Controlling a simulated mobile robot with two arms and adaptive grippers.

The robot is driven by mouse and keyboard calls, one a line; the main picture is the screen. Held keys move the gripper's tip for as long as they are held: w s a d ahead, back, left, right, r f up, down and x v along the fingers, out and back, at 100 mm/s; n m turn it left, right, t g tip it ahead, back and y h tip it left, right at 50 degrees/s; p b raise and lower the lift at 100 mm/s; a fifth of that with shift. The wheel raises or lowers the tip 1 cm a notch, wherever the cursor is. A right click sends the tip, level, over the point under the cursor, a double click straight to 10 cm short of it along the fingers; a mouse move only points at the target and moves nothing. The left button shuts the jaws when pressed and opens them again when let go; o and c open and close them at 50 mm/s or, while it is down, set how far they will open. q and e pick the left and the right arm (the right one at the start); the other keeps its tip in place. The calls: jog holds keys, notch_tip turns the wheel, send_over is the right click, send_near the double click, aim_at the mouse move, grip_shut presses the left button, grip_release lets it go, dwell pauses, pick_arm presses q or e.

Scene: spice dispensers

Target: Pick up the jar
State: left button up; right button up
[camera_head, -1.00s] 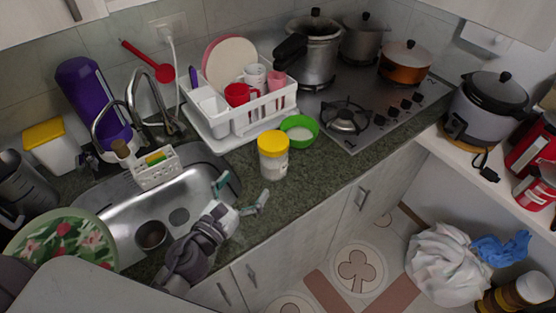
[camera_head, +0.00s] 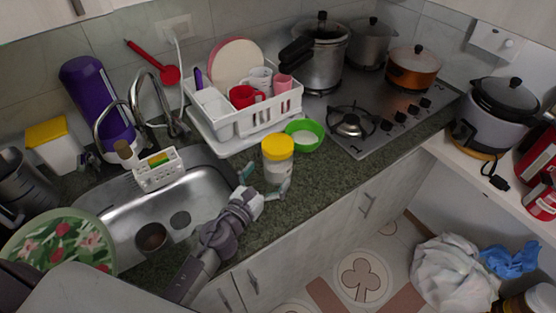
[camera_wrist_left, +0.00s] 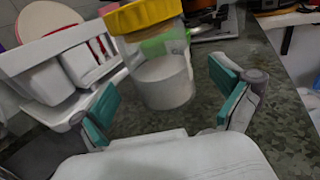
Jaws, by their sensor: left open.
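The jar (camera_head: 278,162) stands upright on the green-grey counter, between the sink and the green bowl. It is clear with white contents and a yellow lid; in the left wrist view the jar (camera_wrist_left: 164,82) stands straight ahead, its lid cut by the top edge. My left gripper (camera_head: 264,178) is open just in front of the jar. In the left wrist view the teal pads of my left gripper (camera_wrist_left: 166,106) lie apart on either side of the jar's lower part, with visible gaps. My right gripper is not in view.
A white dish rack (camera_head: 258,118) with cups and plates stands behind the jar. A green bowl (camera_head: 304,135) sits close at its right. The steel sink (camera_head: 205,190) lies to the left, the gas hob (camera_head: 390,140) farther right. Bare counter lies right of the jar.

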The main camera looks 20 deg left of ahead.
pick_arm(q)
jog(key=p+x, duration=0.1)
jog(key=x, duration=0.4)
jog(key=shift+w, duration=0.2)
jog(key=shift+s+a, duration=0.1)
jog(key=shift+c, duration=1)
jog(key=c, duration=1.3)
jog(key=shift+c, duration=0.5)
jog(key=shift+r, duration=0.2)
